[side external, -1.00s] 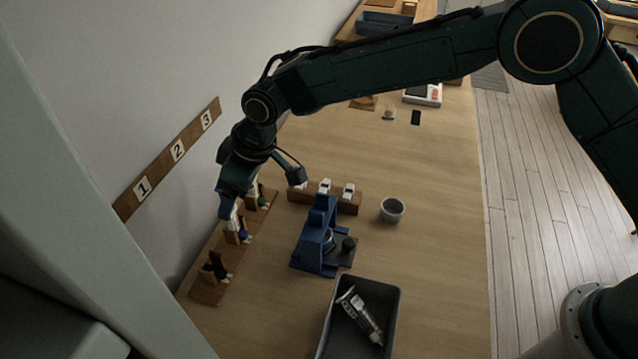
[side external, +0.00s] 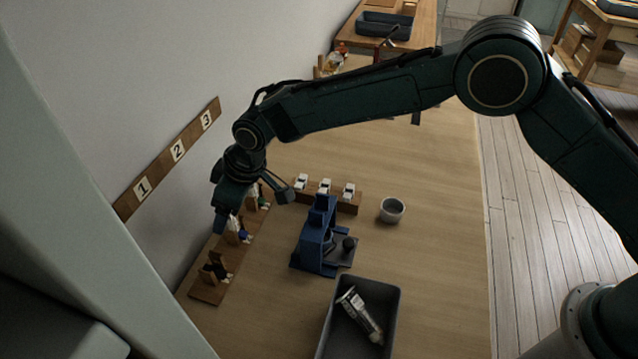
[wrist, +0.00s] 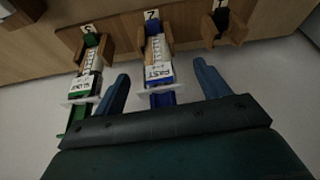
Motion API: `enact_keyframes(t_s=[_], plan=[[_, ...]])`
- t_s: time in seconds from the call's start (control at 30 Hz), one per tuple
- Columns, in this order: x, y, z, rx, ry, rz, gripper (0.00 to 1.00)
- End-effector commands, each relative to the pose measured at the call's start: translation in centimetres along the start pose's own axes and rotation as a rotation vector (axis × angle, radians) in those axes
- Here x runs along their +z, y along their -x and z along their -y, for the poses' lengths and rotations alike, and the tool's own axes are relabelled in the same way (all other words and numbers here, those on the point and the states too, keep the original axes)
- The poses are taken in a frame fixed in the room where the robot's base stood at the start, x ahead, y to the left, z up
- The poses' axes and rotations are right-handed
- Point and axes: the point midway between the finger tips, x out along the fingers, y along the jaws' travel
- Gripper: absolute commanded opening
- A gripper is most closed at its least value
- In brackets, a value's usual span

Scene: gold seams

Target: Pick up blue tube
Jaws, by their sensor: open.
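The blue tube (side external: 242,236) stands in the middle slot of a wooden wall-side rack (side external: 207,292), partly hidden in the side view. In the wrist view, the blue tube (wrist: 159,72), with its white label and blue end, shows between my two blue fingers. My gripper (wrist: 161,71) is open, with one finger on each side of the tube and visible gaps. In the side view, my gripper (side external: 252,214) hangs over the rack. A green-marked tube (wrist: 87,78) is in the slot to the left in the wrist view.
A dark item (wrist: 221,20) sits in the slot to the right in the wrist view. A blue stand (side external: 314,240), a wooden block with white pieces (side external: 348,205), a grey cup (side external: 392,210) and a grey bin with a tube (side external: 398,300) are nearby. The wall is close on the left.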

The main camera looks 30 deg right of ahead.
Motion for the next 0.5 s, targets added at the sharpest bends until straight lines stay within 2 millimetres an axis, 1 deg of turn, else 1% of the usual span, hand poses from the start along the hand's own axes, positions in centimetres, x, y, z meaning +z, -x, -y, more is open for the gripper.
enact_keyframes(t_s=[0.3,0.37,0.4,0.47,0.5], plan=[[0.02,0.02,-0.01,0.0,0.0,0.001,0.75],[0.02,0.02,-0.01,0.0,0.0,0.001,0.65],[0.02,0.02,-0.01,0.0,0.0,0.001,0.57],[0.02,0.02,-0.01,0.0,0.0,0.001,0.45],[0.02,0.02,-0.01,0.0,0.0,0.001,0.37]])
